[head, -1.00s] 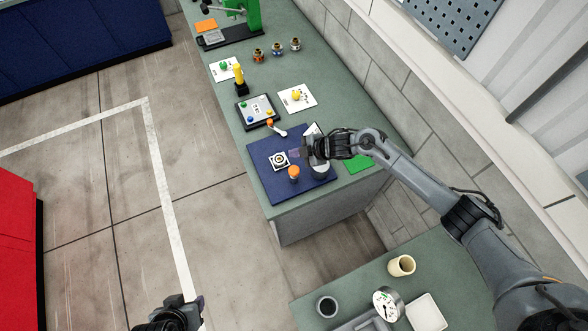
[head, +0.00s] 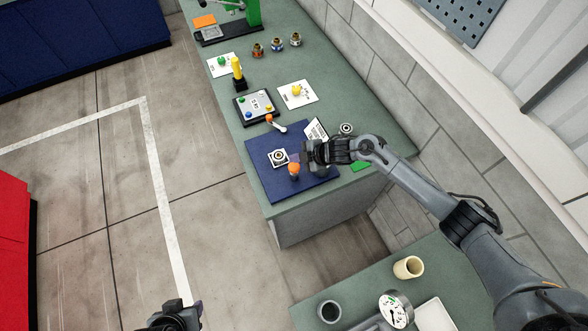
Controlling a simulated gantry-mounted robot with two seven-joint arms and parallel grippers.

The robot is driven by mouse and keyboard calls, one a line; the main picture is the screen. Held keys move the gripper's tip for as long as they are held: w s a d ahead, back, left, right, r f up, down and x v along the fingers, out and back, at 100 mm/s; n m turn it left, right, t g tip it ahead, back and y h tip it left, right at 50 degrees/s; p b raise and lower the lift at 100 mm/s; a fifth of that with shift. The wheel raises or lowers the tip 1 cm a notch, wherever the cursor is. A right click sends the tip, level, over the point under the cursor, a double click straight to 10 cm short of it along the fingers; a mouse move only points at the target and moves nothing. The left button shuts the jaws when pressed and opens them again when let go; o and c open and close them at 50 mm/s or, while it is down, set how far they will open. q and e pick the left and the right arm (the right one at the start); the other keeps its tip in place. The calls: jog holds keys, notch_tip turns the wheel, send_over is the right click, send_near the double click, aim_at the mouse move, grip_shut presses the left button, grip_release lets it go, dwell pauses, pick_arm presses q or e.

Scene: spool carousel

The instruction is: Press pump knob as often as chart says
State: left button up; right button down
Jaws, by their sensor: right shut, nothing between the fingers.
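An orange knob (head: 294,167) stands near the front of the blue mat (head: 265,179) on the green bench. I cannot tell for sure that it is the pump knob. A white card with dark print (head: 316,130), perhaps the chart, stands tilted at the mat's back edge; its print is too small to read. My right gripper (head: 301,158) is shut and empty, beside and just above the orange knob; I cannot tell whether they touch. It hides part of the mat and a pale object behind it. My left gripper (head: 188,308) shows only partly at the bottom edge, far from the bench.
A button panel (head: 256,107), a yellow post (head: 237,70) and cards stand farther back. A near bench holds a cream cup (head: 408,267) and a gauge (head: 394,310).

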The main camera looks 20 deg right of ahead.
aim_at(296, 167)
jog(key=shift+f+b, duration=0.6)
jog(key=shift+f, duration=0.55)
dwell(0.6)
dwell(0.6)
jog(key=shift+f, duration=0.1)
jog(key=shift+f+b, duration=0.25)
jog(key=shift+b, duration=0.05)
jog(key=shift+f, duration=0.1)
dwell(0.3)
